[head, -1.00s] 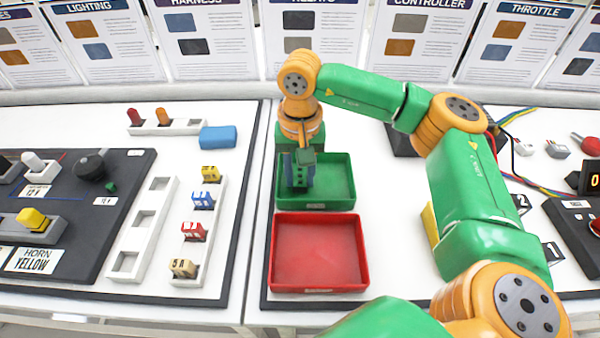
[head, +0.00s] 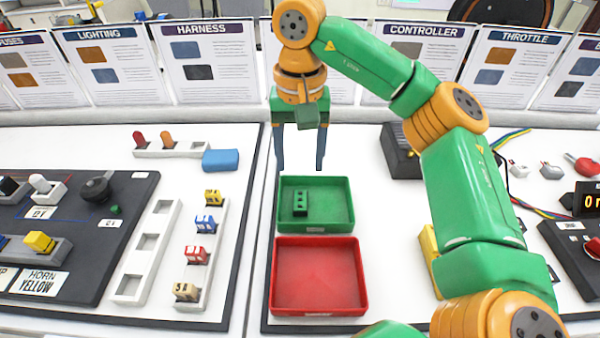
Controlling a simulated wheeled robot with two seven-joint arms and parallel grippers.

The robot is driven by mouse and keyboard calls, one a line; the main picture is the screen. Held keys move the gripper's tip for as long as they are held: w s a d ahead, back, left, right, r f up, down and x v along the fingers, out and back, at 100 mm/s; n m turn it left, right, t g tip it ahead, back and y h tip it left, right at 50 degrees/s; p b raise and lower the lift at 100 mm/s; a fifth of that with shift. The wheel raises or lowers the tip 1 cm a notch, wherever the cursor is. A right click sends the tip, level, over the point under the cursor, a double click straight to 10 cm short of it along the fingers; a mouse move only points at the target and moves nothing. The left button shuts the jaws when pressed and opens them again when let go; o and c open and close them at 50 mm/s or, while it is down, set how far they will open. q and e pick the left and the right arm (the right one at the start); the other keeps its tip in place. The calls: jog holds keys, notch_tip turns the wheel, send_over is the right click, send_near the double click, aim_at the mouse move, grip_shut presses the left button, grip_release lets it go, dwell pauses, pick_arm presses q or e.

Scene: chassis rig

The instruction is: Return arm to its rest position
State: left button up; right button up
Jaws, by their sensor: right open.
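My right arm, green and orange, comes in from the lower right and arches over the table. My right gripper (head: 300,165) points down with its two fingers spread apart and nothing between them. It hangs above and just behind the green tray (head: 335,222). A small dark green block (head: 300,202) lies in the left part of the green tray. My left gripper is not in view.
An empty red tray (head: 318,275) sits in front of the green one. To the left are a rack of small coloured fuses (head: 205,250), a blue block (head: 220,160) and a dark switch panel (head: 75,225). Information cards (head: 210,65) stand along the back.

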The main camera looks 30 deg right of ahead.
jog(key=shift+r, duration=0.35)
